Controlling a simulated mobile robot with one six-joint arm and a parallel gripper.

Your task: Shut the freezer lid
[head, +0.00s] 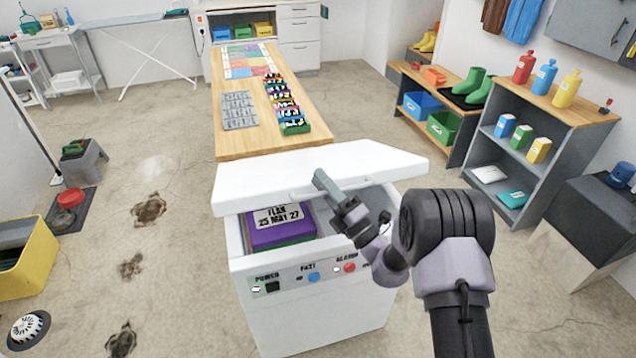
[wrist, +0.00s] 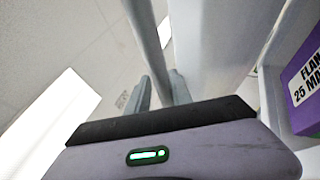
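The white freezer (head: 318,318) stands in front of me at the end of a long table. Its white lid (head: 255,188) is partly open and tilted, leaving a gap at the front. A pale bar handle (head: 300,194) runs along the lid's front edge; the wrist view shows the bar (wrist: 145,40) passing between my fingers. My gripper (head: 325,184) is at this handle, its fingers (wrist: 162,90) close together on either side of the bar, apparently shut on it. A purple box (head: 280,232) labelled "FLAN 25 MAY 27" lies inside the freezer.
The long wooden table (head: 235,142) behind holds colourful goods and a grey tray. A shelf with bottles (head: 575,115) stands to the right. The floor left of the freezer is open, with dark stains.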

